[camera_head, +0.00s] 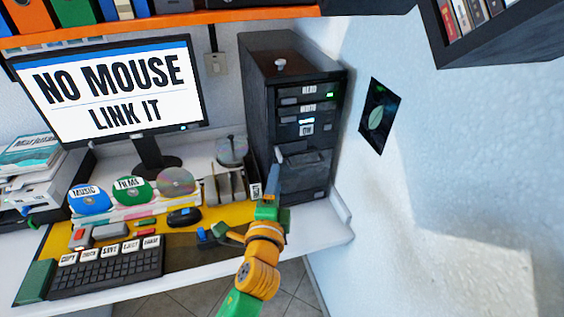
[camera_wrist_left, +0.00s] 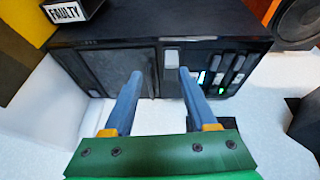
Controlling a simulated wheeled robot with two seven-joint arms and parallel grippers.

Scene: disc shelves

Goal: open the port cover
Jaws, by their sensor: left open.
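The dark computer tower (camera_head: 258,105) stands at the back right of the desk. Its front carries a grey flap-like panel (camera_head: 302,157) below the labelled drives, which looks like the port cover; I cannot tell whether it is fully closed. My left gripper (camera_head: 273,170) is open and empty, its blue fingers pointing at the lower tower front. In the left wrist view the gripper (camera_wrist_left: 160,76) has its fingers apart before the tower front, near a small light grey tile (camera_wrist_left: 172,58). I cannot tell whether they touch it. My right gripper is not in view.
A monitor (camera_head: 110,95) reads "NO MOUSE LINK IT". A box labelled "FAULTY" (camera_wrist_left: 65,12) stands beside the tower. A wall (camera_head: 430,190) bounds the right side.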

